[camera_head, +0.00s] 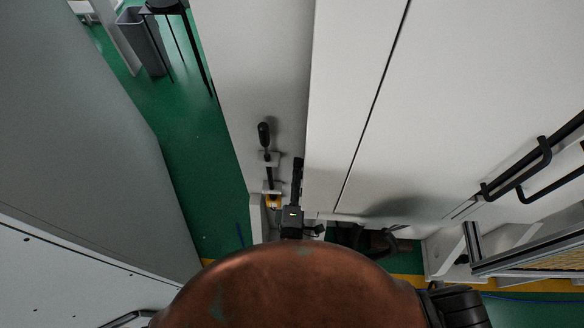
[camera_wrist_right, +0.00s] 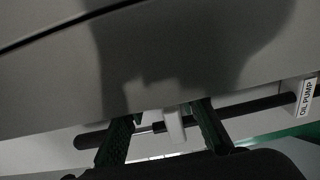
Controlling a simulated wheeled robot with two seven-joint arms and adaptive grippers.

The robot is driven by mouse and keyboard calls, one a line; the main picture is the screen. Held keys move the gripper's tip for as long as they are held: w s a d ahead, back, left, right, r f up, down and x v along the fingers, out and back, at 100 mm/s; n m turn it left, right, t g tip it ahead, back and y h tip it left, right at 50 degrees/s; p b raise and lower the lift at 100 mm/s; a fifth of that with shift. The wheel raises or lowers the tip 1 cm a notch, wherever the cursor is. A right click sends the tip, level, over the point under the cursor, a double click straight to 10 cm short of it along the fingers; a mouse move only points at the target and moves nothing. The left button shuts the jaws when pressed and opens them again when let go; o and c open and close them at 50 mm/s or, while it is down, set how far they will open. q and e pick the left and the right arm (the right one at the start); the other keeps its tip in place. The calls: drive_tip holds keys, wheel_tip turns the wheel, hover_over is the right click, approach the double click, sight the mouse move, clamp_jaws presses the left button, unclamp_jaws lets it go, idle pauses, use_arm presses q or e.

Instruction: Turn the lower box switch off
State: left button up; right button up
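In the head view, a black-handled switch lever (camera_head: 264,135) sits on a pale bracket on the side of the white cabinet. Below and right of it is my right gripper (camera_head: 297,172), beside the cabinet edge; its fingers overlap there. In the right wrist view, my right gripper (camera_wrist_right: 162,115) is open, its two fingers apart. A dark bar (camera_wrist_right: 250,108) runs across behind the fingers, and a pale bracket (camera_wrist_right: 174,127) shows between them. I cannot tell whether they touch, or which part is the lower box switch. My left gripper is not in view.
A white label reading OIL PUMP (camera_wrist_right: 306,98) is at the right of the wrist view. The white cabinet (camera_head: 345,60) has black handles (camera_head: 530,170) at right. A grey panel (camera_head: 80,120) stands at left, with a strip of green floor (camera_head: 190,150) between.

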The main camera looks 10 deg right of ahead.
drive_tip(key=shift+w+d, duration=0.1)
drive_tip(key=shift+w, duration=0.1)
drive_tip(key=shift+a+r, duration=0.1)
drive_tip(key=shift+a, duration=0.15)
drive_tip(key=shift+c, duration=1.2)
clamp_jaws()
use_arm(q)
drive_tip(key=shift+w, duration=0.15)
use_arm(e)
drive_tip(key=g+p, duration=0.3)
drive_tip(key=p, duration=0.6)
drive_tip(key=g+y+p, duration=0.1)
drive_tip(key=g+p, duration=0.2)
drive_tip(key=p, duration=0.7)
drive_tip(key=shift+d+r, duration=0.1)
drive_tip(key=shift+r, duration=0.1)
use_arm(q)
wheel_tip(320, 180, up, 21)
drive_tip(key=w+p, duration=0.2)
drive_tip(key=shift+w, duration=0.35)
use_arm(e)
drive_tip(key=shift+f+g+y, duration=0.25)
drive_tip(key=shift+g+y, duration=0.05)
drive_tip(key=shift+g, duration=0.2)
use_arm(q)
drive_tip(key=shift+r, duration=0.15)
